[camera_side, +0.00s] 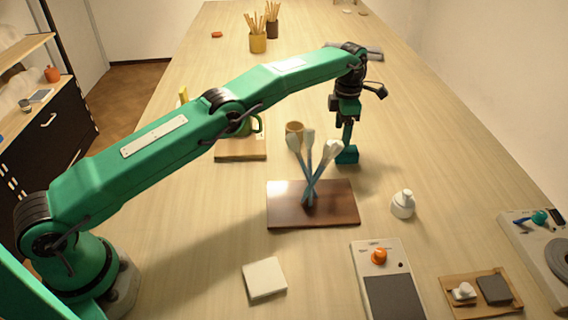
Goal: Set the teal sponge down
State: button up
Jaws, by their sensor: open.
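The teal sponge (347,155) is a small block right of the middle of the table, behind the white-headed tools. It looks to be resting on the tabletop. My gripper (347,140) points down directly over the sponge, with its jaws open. The fingertips are at or just above the top of the sponge; I cannot tell whether they touch it.
White-headed tools (310,165) rise from a brown board (338,215) just in front of the sponge. A wooden board (240,157) with a green mug is at left. The table (440,150) is clear right of the sponge.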

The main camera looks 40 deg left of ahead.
jog(key=shift+r, duration=0.15)
dwell(0.4)
jog(key=s+a+r+m+t, duration=0.1)
jog(key=s+a+r+m, duration=0.15)
jog(key=r, duration=0.45)
jog(key=s+a+r+m, duration=0.2)
jog(key=r+m, duration=0.2)
jog(key=r, duration=0.3)
jog(key=s+a+r+m+t, duration=0.2)
jog(key=s+a+r+m, duration=0.2)
jog(key=s+r+m, duration=0.55)
jog(key=s+a+m+t, duration=0.1)
jog(key=s+a+m, duration=0.25)
jog(key=s, duration=1.25)
jog(key=s+f+m, duration=0.3)
jog(key=s, duration=0.4)
jog(key=s+a+f+m+t, duration=0.1)
jog(key=s+f+m, duration=0.3)
jog(key=s, duration=0.2)
jog(key=shift+s+f+t, duration=0.15)
jog(key=shift+s+t, duration=0.15)
jog(key=shift+s, duration=0.05)
jog(key=shift+m, duration=0.25)
